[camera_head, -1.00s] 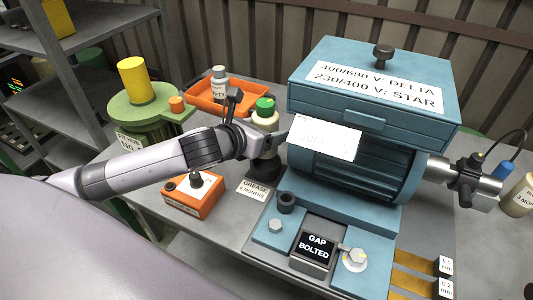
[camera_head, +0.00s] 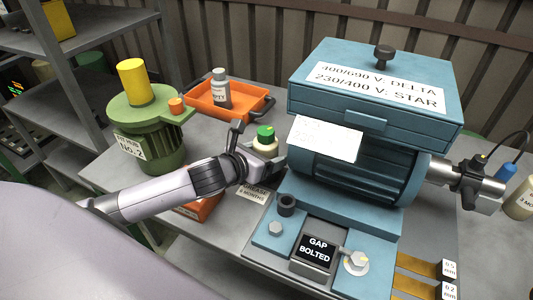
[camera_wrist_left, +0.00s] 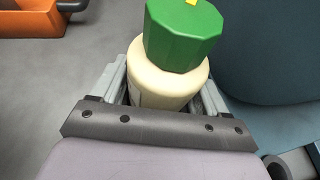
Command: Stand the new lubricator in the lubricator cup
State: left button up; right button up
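The new lubricator, a cream bottle with a green cap (camera_head: 265,141), stands upright between the fingers of my left gripper (camera_head: 272,164), just left of the blue motor. In the left wrist view the cream body (camera_wrist_left: 168,82) fills the space between the two fingers, which are shut on it. The lubricator's lower end is hidden behind the gripper in the head view. The dark lubricator cup by the grease label is hidden there too, so I cannot tell whether the bottle rests in it. My right gripper is not in view.
The blue motor (camera_head: 350,175) stands close on the right, with a dark ring (camera_head: 287,204) on its base. An orange tray (camera_head: 211,114) with a grey bottle labelled empty (camera_head: 221,90) lies behind. A green pump (camera_head: 155,150) stands left. An orange box (camera_head: 198,212) is partly under my arm.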

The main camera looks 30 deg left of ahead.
pick_arm(q)
jog(key=shift+o, duration=0.8)
jog(key=shift+r, duration=0.1)
jog(key=shift+r, duration=0.1)
jog(key=v, duration=1.2)
